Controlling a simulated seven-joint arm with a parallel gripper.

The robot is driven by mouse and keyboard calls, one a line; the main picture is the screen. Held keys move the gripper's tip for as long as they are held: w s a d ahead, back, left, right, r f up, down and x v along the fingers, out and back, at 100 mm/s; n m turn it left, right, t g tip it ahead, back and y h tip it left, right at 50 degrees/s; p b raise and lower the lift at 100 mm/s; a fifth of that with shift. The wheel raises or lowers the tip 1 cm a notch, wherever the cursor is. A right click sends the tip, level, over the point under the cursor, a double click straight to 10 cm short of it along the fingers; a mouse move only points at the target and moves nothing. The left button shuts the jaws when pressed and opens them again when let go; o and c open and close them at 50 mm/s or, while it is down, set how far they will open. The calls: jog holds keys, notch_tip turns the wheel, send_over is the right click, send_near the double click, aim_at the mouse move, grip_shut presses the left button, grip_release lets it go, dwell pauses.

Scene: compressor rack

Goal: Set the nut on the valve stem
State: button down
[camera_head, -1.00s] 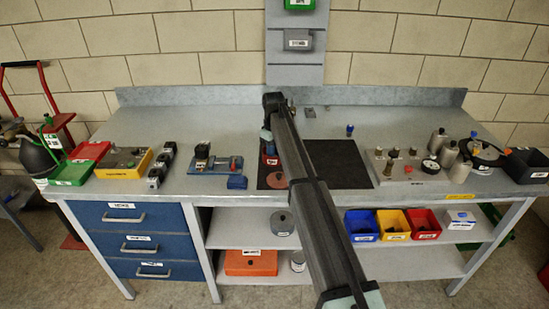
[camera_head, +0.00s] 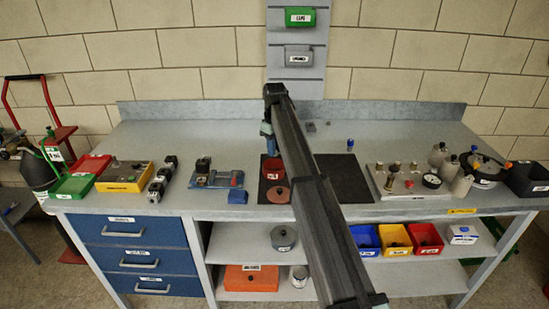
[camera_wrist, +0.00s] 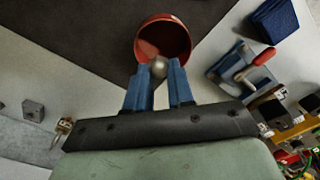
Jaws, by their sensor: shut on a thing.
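My gripper (camera_wrist: 160,88) has blue fingers and is closed on a small, rounded, silvery piece (camera_wrist: 158,67), which I take to be the nut. It is held at the fingertips, in front of the open mouth of a red cup (camera_wrist: 163,38) in the wrist view. In the head view my gripper (camera_head: 267,130) is beyond the red cup (camera_head: 272,166), and the held piece is too small to make out. A grey manifold plate (camera_head: 420,187) with several brass valves (camera_head: 396,167) is on the right of the bench. I cannot tell which stem is the valve stem.
A dark mat (camera_head: 342,178) lies mid-bench, with a reddish round lid (camera_head: 277,194) near its left edge. A small blue-topped item (camera_head: 350,144) stands behind the mat. A blue fixture (camera_head: 215,178) is to the left. Grey cylinders (camera_head: 462,183) stand beside the manifold.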

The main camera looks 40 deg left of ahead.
aim_at(201, 160)
jog(key=shift+s+a+r, duration=0.1)
jog(key=shift+s+r, duration=0.05)
jog(key=shift+r, duration=0.35)
jog(key=s+a+r, duration=0.1)
jog(key=s+a, duration=0.4)
jog(key=s, duration=0.2)
jog(key=s+a+r+n, duration=0.1)
jog(key=s+a+r, duration=0.1)
jog(key=s+a, duration=0.3)
jog(key=s+a+r+n, duration=0.1)
jog(key=s+a+r, duration=0.1)
jog(key=s+a, duration=0.3)
jog(key=shift+s+a, duration=0.1)
jog(key=shift+s, duration=2.1)
jog(key=shift+w+m, duration=0.1)
jog(key=shift+m, duration=0.9)
jog(key=shift+f, duration=0.1)
jog(key=shift+f, duration=1.9)
jog(key=shift+f, duration=0.9)
jog(key=c, duration=0.9)
grip_release()
